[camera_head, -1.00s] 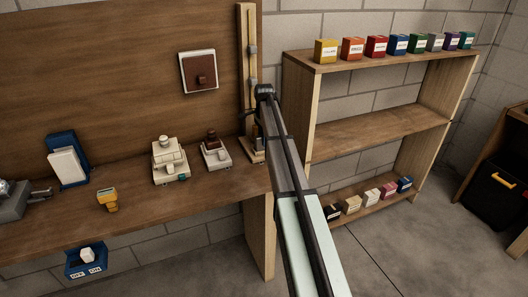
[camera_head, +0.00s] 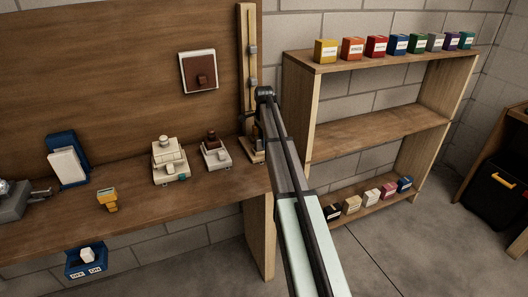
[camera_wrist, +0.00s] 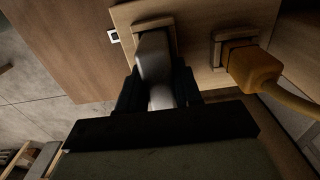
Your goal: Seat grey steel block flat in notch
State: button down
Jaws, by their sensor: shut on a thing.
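In the wrist view, my gripper (camera_wrist: 158,90) is shut on a smooth pale grey block (camera_wrist: 153,60). The block stands between the two dark fingers. Its far end meets a bracket-like notch (camera_wrist: 152,23) on a light wooden board. The block overlaps the notch opening in this view, and I cannot tell whether it lies flat inside it. In the head view, my arm reaches the wooden post at the bench's right end. The block is not clear there, and my fingers are mostly hidden by the arm.
A second bracket (camera_wrist: 218,50) beside the notch holds an orange plug (camera_wrist: 253,68) with a cable, close to my right finger. The wooden post (camera_head: 249,80) stands by the shelf unit (camera_head: 300,105). White devices (camera_head: 168,160) sit on the bench left of it.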

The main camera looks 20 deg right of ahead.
jog(key=c, duration=0.7)
grip_release()
notch_tip(320, 180, up, 14)
jog(key=shift+f, duration=0.1)
dwell(0.6)
